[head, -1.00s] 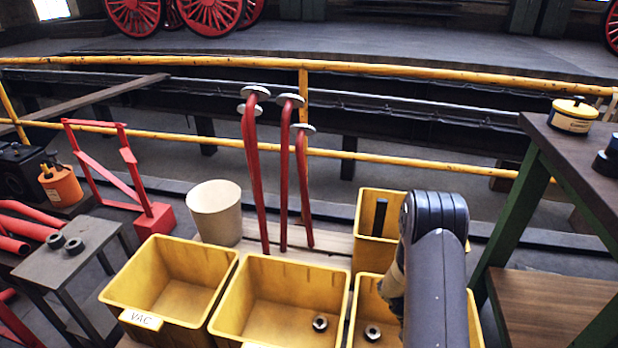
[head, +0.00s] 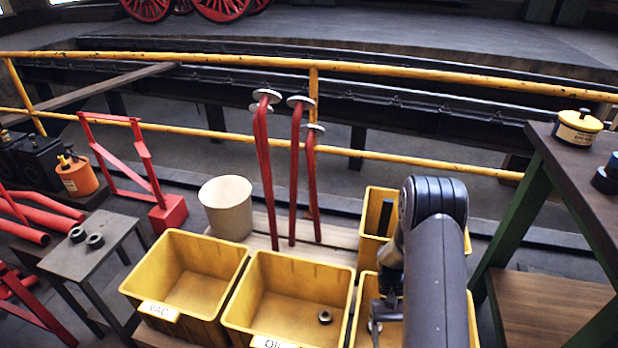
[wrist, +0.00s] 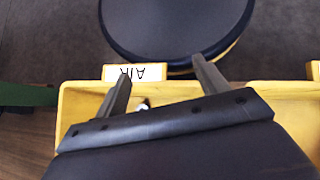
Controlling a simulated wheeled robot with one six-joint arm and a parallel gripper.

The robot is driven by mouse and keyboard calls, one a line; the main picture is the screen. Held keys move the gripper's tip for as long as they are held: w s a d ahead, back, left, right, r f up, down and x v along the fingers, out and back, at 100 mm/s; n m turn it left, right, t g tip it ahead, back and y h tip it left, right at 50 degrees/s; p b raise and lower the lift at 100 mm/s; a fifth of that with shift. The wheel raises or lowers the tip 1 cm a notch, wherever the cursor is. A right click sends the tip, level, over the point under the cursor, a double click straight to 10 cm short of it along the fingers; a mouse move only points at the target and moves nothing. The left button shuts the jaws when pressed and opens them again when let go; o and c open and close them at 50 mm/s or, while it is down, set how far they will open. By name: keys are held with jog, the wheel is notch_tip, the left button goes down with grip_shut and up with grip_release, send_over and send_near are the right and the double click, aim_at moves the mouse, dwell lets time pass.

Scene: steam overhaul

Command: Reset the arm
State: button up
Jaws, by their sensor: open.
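My arm (head: 438,265) reaches down over the right-hand yellow bin in the head view and covers much of it. In the wrist view my gripper (wrist: 163,82) is open, its two dark fingers apart with nothing between the tips. The fingers reach over the yellow bin with the AIR label (wrist: 136,72). A small pale metal piece (wrist: 142,104) shows in that bin beside the left finger, partly hidden by the gripper. I cannot tell whether they touch.
Yellow bins marked VAC (head: 158,312) and OIL (head: 268,341) stand to the left; a ring fitting (head: 325,317) lies in OIL. A dark bench (head: 575,160) is at right, a yellow railing (head: 420,75) beyond.

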jog(key=shift+w+a+r+m+y, duration=0.2)
jog(key=shift+a+r+m+y, duration=0.3)
jog(key=shift+a+m, duration=0.15)
